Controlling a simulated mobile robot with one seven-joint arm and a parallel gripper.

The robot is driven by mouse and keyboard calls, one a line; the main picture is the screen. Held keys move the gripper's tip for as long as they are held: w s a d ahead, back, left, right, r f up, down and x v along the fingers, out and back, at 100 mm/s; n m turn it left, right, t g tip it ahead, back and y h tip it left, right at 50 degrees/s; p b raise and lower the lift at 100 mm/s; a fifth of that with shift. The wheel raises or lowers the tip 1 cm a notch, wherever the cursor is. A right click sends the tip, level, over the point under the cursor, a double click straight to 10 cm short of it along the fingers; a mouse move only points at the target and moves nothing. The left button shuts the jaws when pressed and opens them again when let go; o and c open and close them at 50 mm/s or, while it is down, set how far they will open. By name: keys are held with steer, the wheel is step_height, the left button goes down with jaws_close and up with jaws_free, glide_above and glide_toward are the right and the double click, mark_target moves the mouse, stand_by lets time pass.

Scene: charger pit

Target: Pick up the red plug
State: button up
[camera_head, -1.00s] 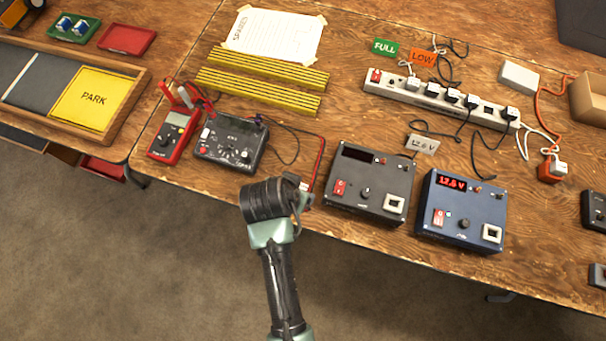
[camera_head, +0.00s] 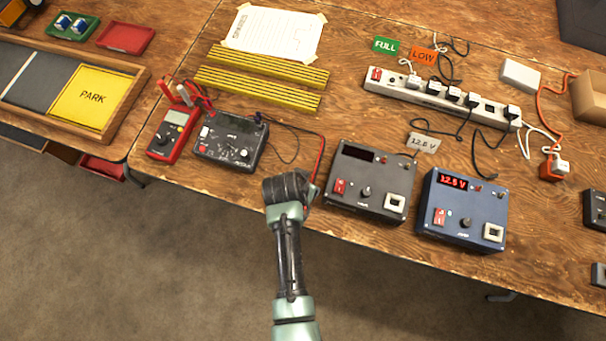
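A red lead (camera_head: 321,158) runs from the black bench meter (camera_head: 229,141) across the wood and down toward my gripper. Its lower end is hidden behind my wrist, and I cannot make out a red plug there. My gripper (camera_head: 309,196) is low over the table's front edge, just left of the dark grey power box (camera_head: 369,183). Its dark wrist covers the fingers, so I cannot tell whether they are open or shut. Other red and orange-red lead ends (camera_head: 166,89) stick up above the red multimeter (camera_head: 172,133).
The blue power box (camera_head: 462,212) with a lit red display stands right of the grey one. A white power strip (camera_head: 440,98) with several plugs lies behind them. Yellow slatted strips (camera_head: 262,83) lie behind the meter.

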jaws_close()
stand_by(0.4)
